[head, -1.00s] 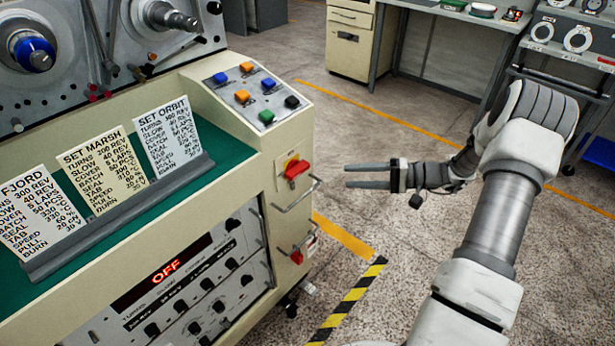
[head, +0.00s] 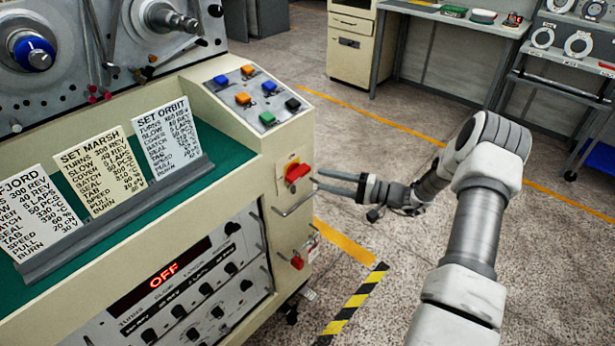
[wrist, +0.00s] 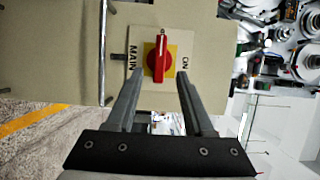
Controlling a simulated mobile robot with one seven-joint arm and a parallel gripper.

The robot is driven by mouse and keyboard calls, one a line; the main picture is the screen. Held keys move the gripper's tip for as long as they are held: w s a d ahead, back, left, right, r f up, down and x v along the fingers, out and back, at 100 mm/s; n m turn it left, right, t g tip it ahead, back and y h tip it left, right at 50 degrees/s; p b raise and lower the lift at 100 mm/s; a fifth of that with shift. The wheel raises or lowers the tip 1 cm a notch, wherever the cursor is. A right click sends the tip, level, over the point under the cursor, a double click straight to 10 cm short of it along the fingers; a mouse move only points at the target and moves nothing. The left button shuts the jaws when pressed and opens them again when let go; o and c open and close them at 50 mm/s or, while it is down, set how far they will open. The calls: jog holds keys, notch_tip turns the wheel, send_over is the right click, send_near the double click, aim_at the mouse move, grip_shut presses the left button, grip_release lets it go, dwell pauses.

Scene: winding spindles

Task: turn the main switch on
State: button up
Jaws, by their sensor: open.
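The main switch (head: 297,172) is a red rotary handle on a yellow plate, on the end face of the cream machine. In the wrist view the red handle (wrist: 159,58) lies between the labels MAIN and ON, its long side running up and down in that picture. My gripper (head: 318,182) is open and empty, with its fingers pointing left at the switch and a small gap before it. In the wrist view the two fingertips (wrist: 158,76) lie on either side of the handle's line. The machine's display (head: 164,274) reads OFF in red.
A metal bar handle (head: 296,205) sticks out just below the switch, close under my fingers. A second red knob (head: 297,262) sits lower on the same face. A panel of coloured buttons (head: 258,95) is above.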

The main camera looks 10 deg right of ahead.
aim_at(303, 175)
jog(key=x, duration=0.6)
grip_shut()
